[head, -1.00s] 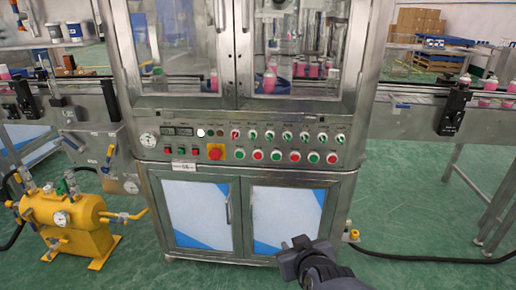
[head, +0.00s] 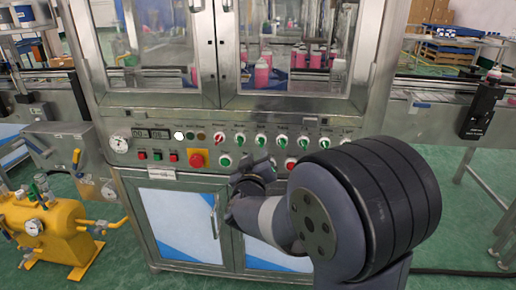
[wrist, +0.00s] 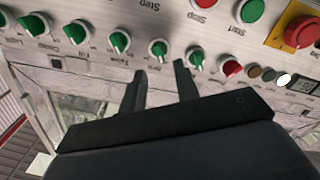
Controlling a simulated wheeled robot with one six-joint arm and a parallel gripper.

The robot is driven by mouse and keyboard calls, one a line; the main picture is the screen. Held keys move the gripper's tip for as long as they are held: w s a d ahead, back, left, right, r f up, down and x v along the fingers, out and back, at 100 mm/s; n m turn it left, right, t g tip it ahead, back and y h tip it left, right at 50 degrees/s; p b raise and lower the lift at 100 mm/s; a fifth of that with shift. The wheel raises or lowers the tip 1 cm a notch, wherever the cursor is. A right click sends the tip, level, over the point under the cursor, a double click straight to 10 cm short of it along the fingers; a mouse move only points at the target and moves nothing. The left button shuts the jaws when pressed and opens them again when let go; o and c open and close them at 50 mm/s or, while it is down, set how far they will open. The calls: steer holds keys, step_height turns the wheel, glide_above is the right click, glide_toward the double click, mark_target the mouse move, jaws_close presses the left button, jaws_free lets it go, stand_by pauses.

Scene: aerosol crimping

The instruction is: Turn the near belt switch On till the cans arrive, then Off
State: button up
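The control panel (head: 240,142) has a row of rotary switches with small labels I cannot read surely, so I cannot tell which is the near belt switch. The leftmost rotary switch (head: 219,140) is red and the others, such as this green switch (head: 261,140), are green. My gripper (head: 254,172) is in front of the panel, below the switch row. In the wrist view my gripper (wrist: 160,76) is open and empty, its fingertips just short of a green switch (wrist: 158,48). Pink cans (head: 315,58) stand behind the machine's glass.
Red and green push buttons (head: 225,160) sit under the switches. A red emergency button on a yellow plate (head: 197,159) is at their left. A conveyor (head: 435,88) runs out to the right. A yellow tank (head: 50,232) stands at lower left.

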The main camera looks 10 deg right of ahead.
mark_target(260, 144)
steer(key=x, duration=0.5)
steer(key=shift+w+d+b, duration=0.15)
steer(key=shift+w+b, duration=0.15)
steer(key=shift+w, duration=0.05)
steer(key=shift+c, duration=0.2)
jaws_close()
